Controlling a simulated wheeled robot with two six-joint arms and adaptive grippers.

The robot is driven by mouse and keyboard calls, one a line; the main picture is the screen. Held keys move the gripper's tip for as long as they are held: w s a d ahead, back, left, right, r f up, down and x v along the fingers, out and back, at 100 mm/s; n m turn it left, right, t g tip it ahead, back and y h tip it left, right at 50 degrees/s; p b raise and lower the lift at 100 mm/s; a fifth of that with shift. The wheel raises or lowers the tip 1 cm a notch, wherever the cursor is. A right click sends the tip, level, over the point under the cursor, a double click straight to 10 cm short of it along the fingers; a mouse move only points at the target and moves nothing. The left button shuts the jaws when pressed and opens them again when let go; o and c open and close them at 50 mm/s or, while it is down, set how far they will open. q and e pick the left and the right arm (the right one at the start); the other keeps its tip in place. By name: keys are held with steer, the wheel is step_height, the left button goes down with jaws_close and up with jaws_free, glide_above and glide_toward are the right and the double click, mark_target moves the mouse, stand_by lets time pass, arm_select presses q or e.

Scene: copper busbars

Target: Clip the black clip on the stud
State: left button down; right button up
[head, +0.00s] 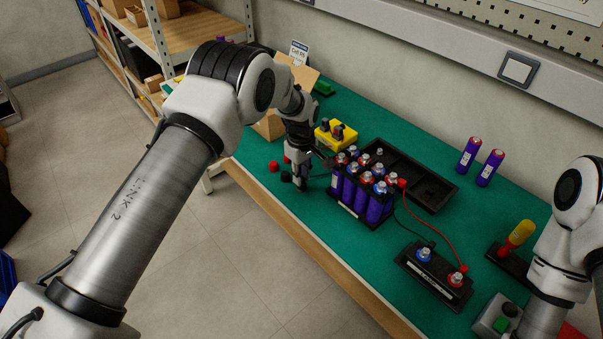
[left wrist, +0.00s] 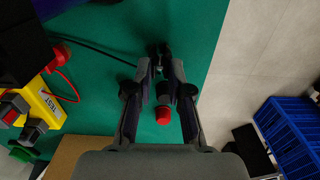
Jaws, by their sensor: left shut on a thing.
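My left gripper (head: 301,187) is low over the table's front edge, left of the battery pack. In the left wrist view its fingers (left wrist: 162,62) are shut on a small dark thing, seemingly the black clip (left wrist: 160,55), with a black lead running left from it. The clip's details are too small to tell. The battery pack (head: 347,191) holds purple cells with red and blue studs (head: 379,187) on top. The clip is apart from these studs. The yellow tester (head: 337,134) stands behind the pack and shows in the left wrist view (left wrist: 38,110). My right gripper is out of view.
Red caps (head: 274,166) and a black cap (head: 286,176) lie near my left gripper. A terminal block (head: 433,276) with red and black leads, two loose cells (head: 467,155) and a yellow-handled tool (head: 519,234) stand to the right.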

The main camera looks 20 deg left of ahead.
arm_select(q)
steer(key=c, duration=1)
jaws_free()
step_height(320, 180, up, 6)
steer(key=p, duration=0.4)
steer(key=shift+c, duration=0.4)
